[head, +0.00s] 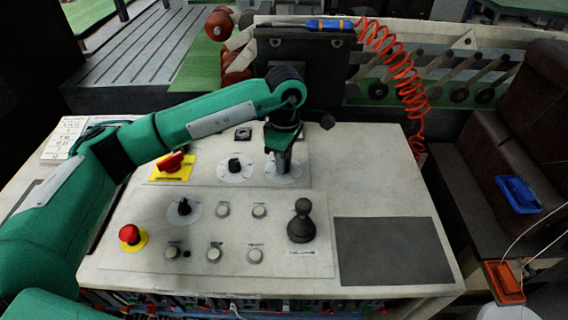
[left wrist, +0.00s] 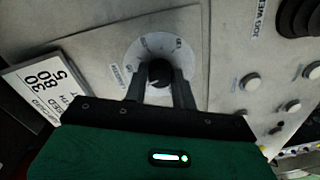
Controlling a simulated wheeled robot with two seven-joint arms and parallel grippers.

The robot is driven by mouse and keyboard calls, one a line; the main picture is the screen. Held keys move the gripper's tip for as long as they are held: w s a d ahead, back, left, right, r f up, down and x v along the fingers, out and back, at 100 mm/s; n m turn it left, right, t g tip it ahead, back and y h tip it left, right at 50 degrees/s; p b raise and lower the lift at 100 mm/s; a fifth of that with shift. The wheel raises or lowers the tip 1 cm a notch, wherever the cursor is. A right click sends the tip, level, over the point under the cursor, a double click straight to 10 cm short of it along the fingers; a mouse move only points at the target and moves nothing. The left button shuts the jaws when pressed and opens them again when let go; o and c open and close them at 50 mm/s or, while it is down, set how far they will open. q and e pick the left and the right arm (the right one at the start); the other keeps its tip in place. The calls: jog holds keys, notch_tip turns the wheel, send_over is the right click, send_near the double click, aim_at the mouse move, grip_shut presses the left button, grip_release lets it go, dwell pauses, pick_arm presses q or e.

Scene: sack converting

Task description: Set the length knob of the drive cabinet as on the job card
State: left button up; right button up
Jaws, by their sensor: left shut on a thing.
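My left gripper (head: 283,172) points down over the rightmost rear dial of the pale drive cabinet (head: 380,180). In the left wrist view its two dark fingers are shut on a black knob (left wrist: 159,72), one on each side. The knob stands on a round white dial (left wrist: 165,48) with small marks. A printed label lies beside the dial, too blurred to read. My right gripper is not in view.
Other black knobs (head: 235,165) (head: 184,207), a red emergency button (head: 129,233), a red switch on yellow (head: 171,163), white buttons and a black joystick (head: 302,222) stand close by. A grey mat (head: 392,251) is clear. A red coiled hose (head: 405,80) hangs behind.

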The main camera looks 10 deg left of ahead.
pick_arm(q)
jog(key=shift+n, duration=0.3)
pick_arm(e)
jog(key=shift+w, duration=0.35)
pick_arm(q)
jog(key=o, duration=1)
jog(key=r+b, duration=0.1)
jog(key=r, duration=0.8)
jog(key=r+b, duration=0.1)
jog(key=r, duration=0.4)
jog(key=shift+w+b, duration=0.25)
jog(key=shift+b, duration=0.05)
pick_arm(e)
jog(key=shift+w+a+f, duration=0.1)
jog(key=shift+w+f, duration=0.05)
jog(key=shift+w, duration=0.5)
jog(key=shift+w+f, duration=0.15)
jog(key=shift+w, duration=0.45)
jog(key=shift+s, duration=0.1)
